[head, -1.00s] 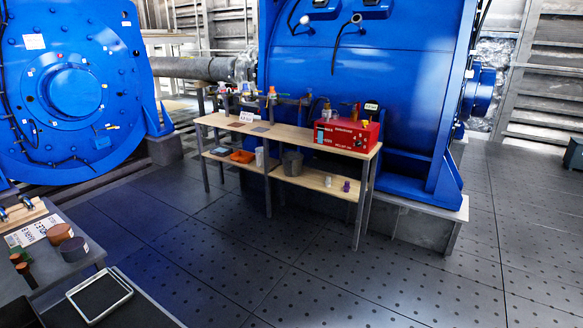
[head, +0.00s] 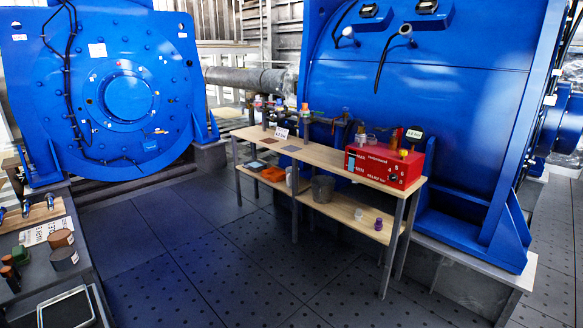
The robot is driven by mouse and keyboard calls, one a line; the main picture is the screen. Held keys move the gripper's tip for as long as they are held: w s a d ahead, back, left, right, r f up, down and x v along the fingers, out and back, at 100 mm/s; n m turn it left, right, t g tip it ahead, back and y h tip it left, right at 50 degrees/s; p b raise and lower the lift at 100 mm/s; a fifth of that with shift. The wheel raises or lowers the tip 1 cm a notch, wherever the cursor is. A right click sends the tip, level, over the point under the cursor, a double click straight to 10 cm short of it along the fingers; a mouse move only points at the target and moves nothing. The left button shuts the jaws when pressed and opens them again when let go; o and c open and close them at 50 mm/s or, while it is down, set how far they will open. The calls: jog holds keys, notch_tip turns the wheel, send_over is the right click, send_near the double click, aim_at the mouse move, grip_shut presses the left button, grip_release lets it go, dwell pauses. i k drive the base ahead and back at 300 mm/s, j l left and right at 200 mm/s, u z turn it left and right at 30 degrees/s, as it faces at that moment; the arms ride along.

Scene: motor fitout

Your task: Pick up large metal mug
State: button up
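A dark grey metal vessel (head: 322,189), like a bucket or large mug, stands upright on the lower shelf of the workbench. It is small in the view, and I cannot tell whether it has a handle. A lighter, narrower cylinder (head: 291,177) stands to its left, partly behind a bench leg. I cannot tell for certain which is the large metal mug. My gripper does not show.
The workbench (head: 330,163) carries a red case (head: 384,166). An orange tray (head: 272,174) and a purple item (head: 378,224) are on its lower shelf. Blue machines (head: 122,140) stand behind. A dark side table (head: 30,272) is near left. Floor (head: 215,250) before the bench is clear.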

aim_at(322, 191)
jog(key=i+l, duration=0.25)
jog(key=i, duration=0.2)
jog(key=i+l+z, duration=0.1)
jog(key=i+l, duration=0.2)
jog(key=i, duration=0.15)
jog(key=i+l, duration=0.2)
jog(key=i, duration=0.2)
jog(key=i+l+z, duration=0.1)
jog(key=i+l, duration=0.15)
jog(key=i, duration=0.2)
jog(key=i+j+z, duration=0.25)
jog(key=i+j, duration=1.5)
jog(key=j, duration=0.25)
jog(key=i+j, duration=0.15)
jog(key=j, duration=0.25)
jog(key=i+j, duration=0.15)
jog(key=j, duration=0.25)
